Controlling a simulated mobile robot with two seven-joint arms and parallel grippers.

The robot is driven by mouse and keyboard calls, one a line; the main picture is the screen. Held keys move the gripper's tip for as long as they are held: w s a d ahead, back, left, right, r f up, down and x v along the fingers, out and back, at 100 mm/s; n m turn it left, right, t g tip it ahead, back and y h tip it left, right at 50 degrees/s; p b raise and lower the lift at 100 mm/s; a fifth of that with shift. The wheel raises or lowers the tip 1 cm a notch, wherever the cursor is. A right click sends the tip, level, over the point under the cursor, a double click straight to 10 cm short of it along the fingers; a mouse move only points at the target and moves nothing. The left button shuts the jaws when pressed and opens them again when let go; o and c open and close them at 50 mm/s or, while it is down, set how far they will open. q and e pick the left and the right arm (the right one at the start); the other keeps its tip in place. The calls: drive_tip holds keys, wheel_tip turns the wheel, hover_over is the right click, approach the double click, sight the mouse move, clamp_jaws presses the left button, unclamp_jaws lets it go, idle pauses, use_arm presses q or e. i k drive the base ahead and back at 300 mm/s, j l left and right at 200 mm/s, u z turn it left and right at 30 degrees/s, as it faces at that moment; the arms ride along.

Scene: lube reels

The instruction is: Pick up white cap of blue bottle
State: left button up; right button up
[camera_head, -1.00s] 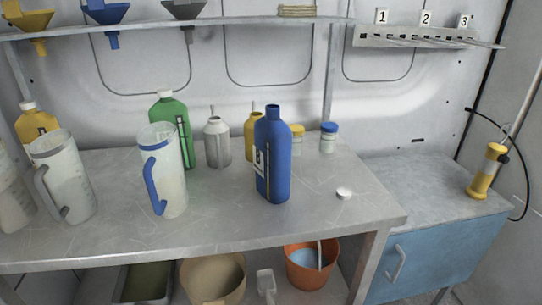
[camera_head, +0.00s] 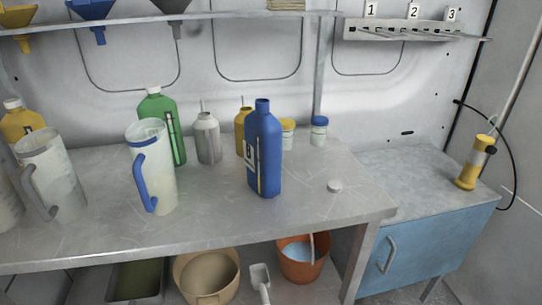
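The blue bottle (camera_head: 265,152) stands upright on the grey metal table (camera_head: 240,222), and its neck is open with no cap on it. A small white cap (camera_head: 334,186) lies on the table to the right of the bottle, apart from it and near the table's right end. Neither of my grippers shows in the head view.
Clear jugs (camera_head: 153,170) stand left. Buckets (camera_head: 302,262) sit below the table. The tabletop around the cap is clear.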

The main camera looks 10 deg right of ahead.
sight(334, 186)
drive_tip(key=u, duration=0.65)
drive_tip(key=l+u, duration=0.3)
drive_tip(key=u, duration=0.15)
drive_tip(key=k+l+u, duration=0.1)
drive_tip(key=l+u, duration=0.15)
drive_tip(key=u, duration=0.25)
drive_tip(key=k+l+u, duration=0.7)
drive_tip(key=k+l, duration=0.25)
drive_tip(key=l, duration=0.2)
